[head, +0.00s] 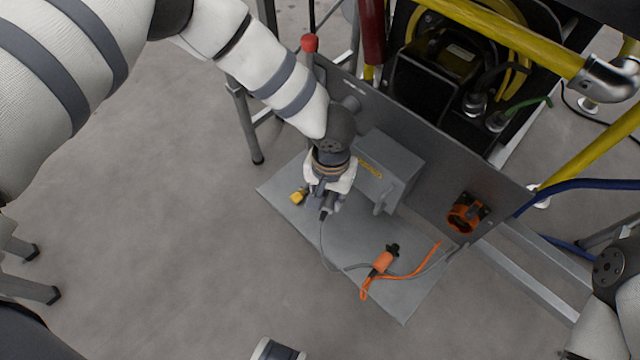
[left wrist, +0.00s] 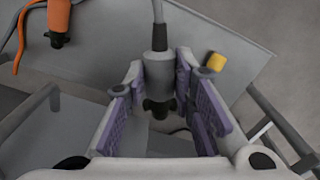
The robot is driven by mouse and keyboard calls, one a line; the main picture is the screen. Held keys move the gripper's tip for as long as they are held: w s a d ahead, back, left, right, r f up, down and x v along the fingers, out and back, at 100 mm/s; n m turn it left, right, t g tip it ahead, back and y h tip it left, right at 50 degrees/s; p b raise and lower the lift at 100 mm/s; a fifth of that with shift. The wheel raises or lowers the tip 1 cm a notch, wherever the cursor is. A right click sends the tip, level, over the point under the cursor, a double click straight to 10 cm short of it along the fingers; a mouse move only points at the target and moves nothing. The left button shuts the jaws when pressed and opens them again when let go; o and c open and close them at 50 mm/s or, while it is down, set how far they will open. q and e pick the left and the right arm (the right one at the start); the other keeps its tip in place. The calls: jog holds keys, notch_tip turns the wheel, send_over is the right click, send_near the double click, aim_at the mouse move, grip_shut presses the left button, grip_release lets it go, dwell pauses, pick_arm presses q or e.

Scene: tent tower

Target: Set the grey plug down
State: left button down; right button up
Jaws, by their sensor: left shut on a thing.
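The grey plug (head: 328,204) is dark grey with a thin cable running from its end down across the grey shelf. My left gripper (head: 327,190) is shut on it, over the shelf (head: 345,238), near the front of a grey box. In the left wrist view the plug (left wrist: 159,75) sits between the purple-padded fingers (left wrist: 160,108), its dark connector end towards the palm side and its cable leaving at the top. I cannot tell whether the plug touches the shelf. My right gripper is out of view.
An orange plug (head: 383,262) with an orange cord lies on the shelf to the right. A small yellow block (head: 299,196) is close left of the gripper. The grey box (head: 392,165) and an orange socket (head: 466,213) are on the upright panel.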

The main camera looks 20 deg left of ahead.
pick_arm(q)
jog(key=shift+w+f, duration=0.15)
jog(key=shift+w, duration=0.2)
jog(key=shift+s, duration=0.35)
jog(key=b, duration=0.7)
send_near(328, 224)
notch_tip(328, 224, down, 6)
jog(key=shift+r, duration=0.25)
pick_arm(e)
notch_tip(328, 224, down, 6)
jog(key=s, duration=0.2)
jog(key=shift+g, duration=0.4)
pick_arm(q)
jog(key=shift+f+b, duration=0.45)
jog(key=shift+f, duration=0.05)
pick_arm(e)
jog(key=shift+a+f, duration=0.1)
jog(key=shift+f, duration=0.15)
pick_arm(q)
jog(key=c, duration=1.3)
grip_release()
jog(key=shift+r, duration=0.1)
